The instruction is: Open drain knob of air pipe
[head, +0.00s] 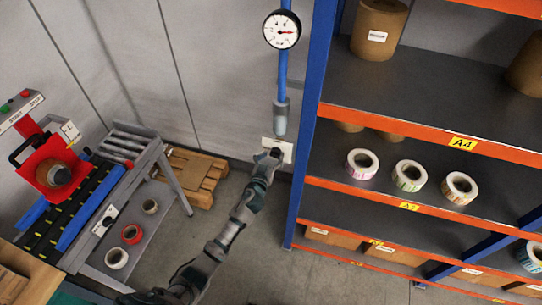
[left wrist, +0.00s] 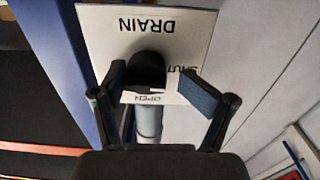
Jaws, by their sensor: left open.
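The blue air pipe (head: 282,68) runs down the wall with a round gauge (head: 282,30) and a grey lower end (head: 280,118). Below it is a white drain plate (head: 287,148), partly hidden by my left gripper (head: 272,156). In the left wrist view the plate (left wrist: 105,28) reads DRAIN, SHUT and OPEN upside down. A black drain knob (left wrist: 147,66) stands out from it. My left gripper (left wrist: 158,88) is open, its fingers on either side of the knob with visible gaps. Which label the knob points to I cannot tell. My right gripper is not in view.
A shelf rack with a blue post (head: 312,100) stands close to the right of the pipe, holding label rolls (head: 408,175). Grey floor is free between.

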